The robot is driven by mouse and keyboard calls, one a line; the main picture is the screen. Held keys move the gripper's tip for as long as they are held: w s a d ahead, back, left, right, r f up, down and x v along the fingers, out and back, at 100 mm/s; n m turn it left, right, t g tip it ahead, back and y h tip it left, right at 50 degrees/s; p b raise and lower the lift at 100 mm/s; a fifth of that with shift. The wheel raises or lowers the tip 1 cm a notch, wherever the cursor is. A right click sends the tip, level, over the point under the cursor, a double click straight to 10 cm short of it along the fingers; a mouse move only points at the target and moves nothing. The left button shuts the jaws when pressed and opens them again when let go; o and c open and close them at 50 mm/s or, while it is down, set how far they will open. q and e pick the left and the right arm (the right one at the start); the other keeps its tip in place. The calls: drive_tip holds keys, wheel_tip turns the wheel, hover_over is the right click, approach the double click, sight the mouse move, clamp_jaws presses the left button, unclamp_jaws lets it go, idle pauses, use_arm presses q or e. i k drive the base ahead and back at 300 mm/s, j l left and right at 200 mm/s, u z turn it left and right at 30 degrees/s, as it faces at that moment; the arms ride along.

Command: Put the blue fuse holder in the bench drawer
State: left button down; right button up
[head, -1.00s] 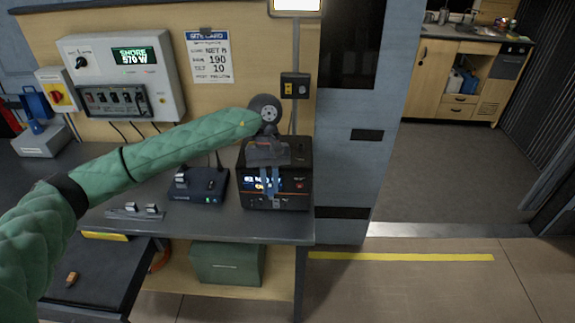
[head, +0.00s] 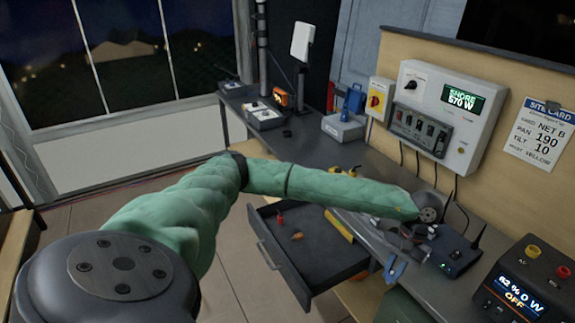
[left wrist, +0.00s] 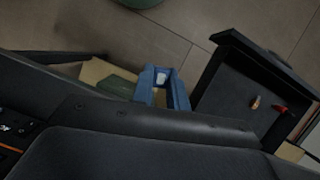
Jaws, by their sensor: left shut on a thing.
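My left gripper (head: 402,256) is shut on a blue piece, which I take for the blue fuse holder (head: 395,270). It hangs just off the bench's front edge, right of the open drawer. In the left wrist view the blue fuse holder (left wrist: 160,88) shows as a forked shape with a pale spot, partly hidden by my dark gripper body. The bench drawer (head: 305,248) is pulled open below the worktop. A small red piece and an orange piece lie in it; the drawer also shows in the left wrist view (left wrist: 235,95). My right gripper is not in view.
On the bench (head: 320,152) stand a black radio box (head: 450,250) with antennas and a black power unit (head: 525,285). A yellow piece (head: 338,226) lies along the drawer's right side. The drawer's middle is mostly clear. Floor lies open left of it.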

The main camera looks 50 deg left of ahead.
sight(304, 258)
drive_tip(key=i+u, duration=0.15)
drive_tip(key=u, duration=0.3)
drive_tip(key=i+l+u, duration=0.1)
drive_tip(key=u, duration=0.4)
drive_tip(key=i+l+u, duration=0.1)
drive_tip(key=l+u, duration=0.15)
drive_tip(key=u, duration=0.2)
